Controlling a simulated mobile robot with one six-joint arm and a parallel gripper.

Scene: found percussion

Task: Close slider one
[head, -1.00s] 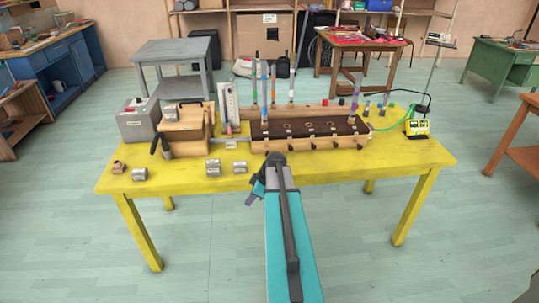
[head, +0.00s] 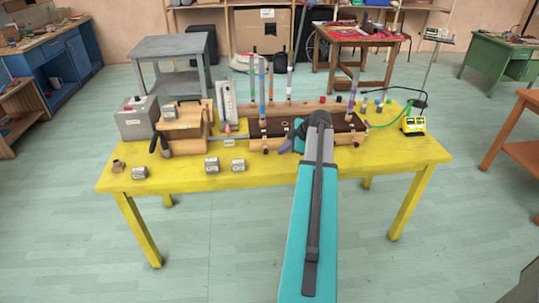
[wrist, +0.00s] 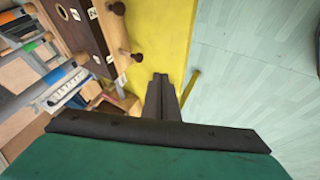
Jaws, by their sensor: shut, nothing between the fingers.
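The long wooden box (head: 258,144) with a dark top stands on the yellow table (head: 210,182), with several slider knobs along its front. In the wrist view, dark round knobs (wrist: 123,56) stick out on stems beside the dark top (wrist: 84,36), which has small white number labels (wrist: 75,14). I cannot tell which knob belongs to slider one. My gripper (wrist: 162,82) is shut and empty, its fingers over the yellow table beside the knobs, with no visible contact. In the head view my arm hides the box's right-middle front and some knobs.
Several coloured tubes (head: 262,82) stand upright on the box. A wooden bellows block (head: 187,145) and grey box (head: 136,118) stand at left. Small metal blocks (head: 211,165) lie along the front left. The table's front right is clear.

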